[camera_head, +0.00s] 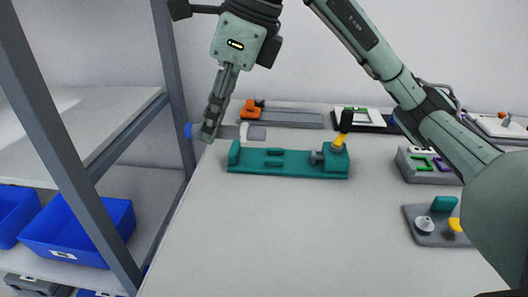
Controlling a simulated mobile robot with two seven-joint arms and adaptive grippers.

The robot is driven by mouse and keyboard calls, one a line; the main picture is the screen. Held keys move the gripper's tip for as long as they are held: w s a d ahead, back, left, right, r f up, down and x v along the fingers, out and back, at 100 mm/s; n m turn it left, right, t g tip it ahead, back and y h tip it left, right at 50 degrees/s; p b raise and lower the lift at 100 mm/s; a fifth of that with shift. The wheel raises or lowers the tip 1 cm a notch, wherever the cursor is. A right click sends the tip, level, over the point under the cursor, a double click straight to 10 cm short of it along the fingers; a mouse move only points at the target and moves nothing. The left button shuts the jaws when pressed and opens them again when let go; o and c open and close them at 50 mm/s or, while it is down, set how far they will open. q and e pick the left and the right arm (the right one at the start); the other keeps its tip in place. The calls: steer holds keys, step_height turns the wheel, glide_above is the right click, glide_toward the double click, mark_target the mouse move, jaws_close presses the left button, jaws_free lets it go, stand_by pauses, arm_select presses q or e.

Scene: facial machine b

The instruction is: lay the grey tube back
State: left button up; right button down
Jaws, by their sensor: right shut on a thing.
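My right gripper (209,132) comes down from the top of the head view and is shut on the grey tube (230,132). The tube lies roughly level across the fingers, with a blue end (188,130) on the left and a whitish end (243,131) on the right. The fingers hide its middle. It is beside the far left corner of the teal fixture (270,169), near the table's left edge. I cannot tell whether it touches the fixture or table. The fixture carries a grey knob and a yellow and black lever (341,135). My left gripper is out of view.
A grey rail with an orange part (252,109) lies behind the fixture. Other fixtures stand at the right, including a grey base with a teal block (444,203). A metal shelf with blue bins (84,228) stands at the left. The table's front middle is clear.

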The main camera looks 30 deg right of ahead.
glide_above(252, 158)
steer(key=d, duration=0.1)
steer(key=f, duration=0.4)
steer(key=s+f, duration=0.1)
steer(key=f, duration=0.2)
steer(key=shift+d, duration=0.15)
step_height(252, 158, down, 3)
steer(key=shift+f, duration=0.3)
steer(key=shift+f, duration=0.15)
